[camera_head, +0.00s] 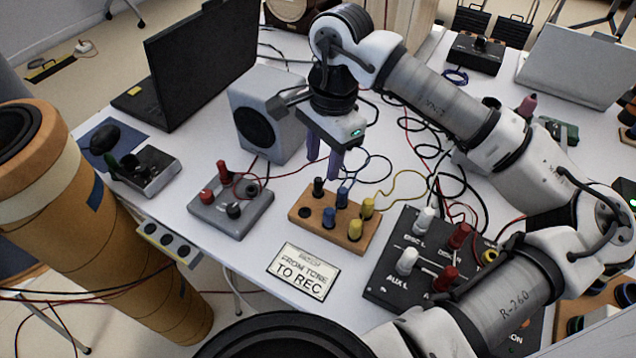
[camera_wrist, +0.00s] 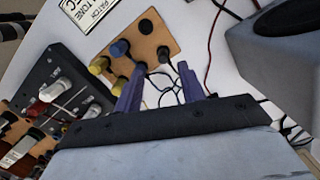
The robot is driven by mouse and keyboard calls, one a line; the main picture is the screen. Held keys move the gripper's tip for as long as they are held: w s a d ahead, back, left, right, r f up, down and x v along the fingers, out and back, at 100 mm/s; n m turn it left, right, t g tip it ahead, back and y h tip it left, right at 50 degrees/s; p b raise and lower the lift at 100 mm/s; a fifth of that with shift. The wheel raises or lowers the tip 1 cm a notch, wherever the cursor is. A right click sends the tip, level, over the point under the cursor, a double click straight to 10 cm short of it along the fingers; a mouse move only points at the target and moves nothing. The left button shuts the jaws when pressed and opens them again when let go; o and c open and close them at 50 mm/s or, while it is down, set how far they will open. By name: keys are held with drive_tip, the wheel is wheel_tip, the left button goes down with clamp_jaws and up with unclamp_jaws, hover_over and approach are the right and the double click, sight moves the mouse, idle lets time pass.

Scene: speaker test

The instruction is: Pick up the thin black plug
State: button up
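The thin black plug (camera_head: 318,186) stands upright at the back left of the wooden patch block (camera_head: 294,214). In the wrist view the plug (camera_wrist: 163,54) looks small and dark, just beyond the fingertips and roughly between them. My gripper (camera_head: 322,167) points down above the back of the block, its purple fingers apart and empty. In the wrist view the open fingers (camera_wrist: 159,68) frame the plug's side of the block. I cannot tell the exact height gap between fingertips and plug. A blue plug (camera_head: 342,196) stands right beside the black plug.
Another blue plug (camera_head: 328,217) and two yellow plugs (camera_head: 354,230) share the block. A grey box (camera_head: 222,222) with red and black plugs is left. A speaker (camera_head: 262,120) stands behind. A dark panel (camera_head: 385,283) is front right, a sign (camera_head: 304,270) in front. Loose cables lie behind.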

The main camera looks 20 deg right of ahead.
sight(318, 179)
drive_tip(key=shift+a+f+p, duration=0.25)
drive_tip(key=shift+f, duration=1.25)
drive_tip(key=shift+a+f+p, duration=0.2)
drive_tip(key=shift+f+p, duration=0.05)
drive_tip(key=shift+f, duration=1.25)
drive_tip(key=shift+c, duration=0.4)
clamp_jaws()
